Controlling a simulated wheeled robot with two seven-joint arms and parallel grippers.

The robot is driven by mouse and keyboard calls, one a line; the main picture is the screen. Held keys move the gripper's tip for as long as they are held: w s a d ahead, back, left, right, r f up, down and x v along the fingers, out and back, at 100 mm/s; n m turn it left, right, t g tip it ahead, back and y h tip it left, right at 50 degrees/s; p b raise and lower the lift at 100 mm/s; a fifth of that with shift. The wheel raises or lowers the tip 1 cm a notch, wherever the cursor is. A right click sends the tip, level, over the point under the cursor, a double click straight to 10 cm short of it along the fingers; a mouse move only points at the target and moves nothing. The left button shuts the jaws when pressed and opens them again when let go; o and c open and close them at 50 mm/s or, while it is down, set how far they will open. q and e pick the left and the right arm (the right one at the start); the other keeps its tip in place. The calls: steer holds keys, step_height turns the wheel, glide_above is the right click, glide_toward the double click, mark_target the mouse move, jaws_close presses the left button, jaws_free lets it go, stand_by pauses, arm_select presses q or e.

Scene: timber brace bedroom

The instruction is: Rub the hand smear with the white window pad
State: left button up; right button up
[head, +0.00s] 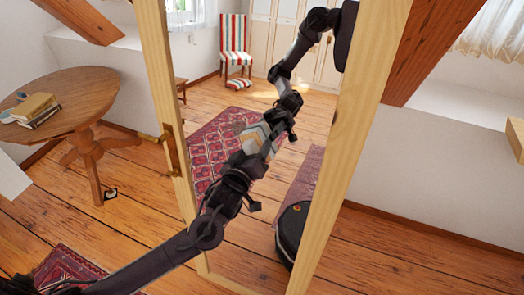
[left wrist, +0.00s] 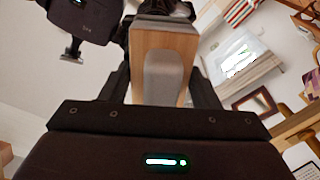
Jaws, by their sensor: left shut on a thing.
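A tall mirror with a pale wood frame (head: 345,150) stands in front of me. My left gripper (head: 251,158) reaches to the glass from the lower left, shut on the window pad (head: 254,143). The pad also shows in the left wrist view (left wrist: 152,58), with a wood-coloured body and a grey middle, between the fingers. The pad is at or very close to the glass; I cannot tell if it touches. Its reflection and that of my arm meet it there. A faint greyish patch (head: 238,128) beside the pad may be the smear. My right gripper is not in view.
A round wooden table (head: 90,92) with books (head: 36,108) stands at the left. A brass-coloured fitting (head: 169,150) sits on the left frame post. A red rug (head: 66,272) lies at the lower left. Bare floor is at the right.

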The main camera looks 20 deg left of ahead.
mark_target(269, 136)
arm_select(q)
steer(key=shift+w+a+p, duration=0.3)
steer(key=shift+a+p, duration=0.05)
steer(key=shift+a, duration=1.65)
steer(key=shift+w+a+p, duration=0.25)
steer(key=shift+a+p, duration=0.1)
steer(key=shift+a, duration=1.6)
steer(key=shift+w+a+p, duration=0.3)
steer(key=shift+a+p, duration=0.05)
steer(key=shift+a, duration=1.65)
steer(key=shift+w+d+r, duration=0.1)
steer(key=shift+w+r, duration=0.05)
steer(key=shift+r, duration=1.25)
steer(key=shift+s+d+r, duration=0.1)
steer(key=shift+s+d, duration=0.25)
steer(key=shift+d, duration=2.05)
steer(key=shift+s+d+f, duration=0.1)
steer(key=shift+s+d, duration=0.2)
steer(key=shift+d, duration=2.15)
steer(key=shift+s+d+r, duration=0.1)
steer(key=shift+s+d, duration=0.25)
steer(key=shift+d, duration=2.05)
steer(key=shift+s, duration=0.15)
steer(key=shift+s+a, duration=0.15)
steer(key=shift+s, duration=0.55)
steer(key=shift+s+a+r, duration=0.15)
steer(key=shift+s, duration=0.9)
steer(key=shift+s+a+r, duration=0.15)
steer(key=shift+s, duration=0.9)
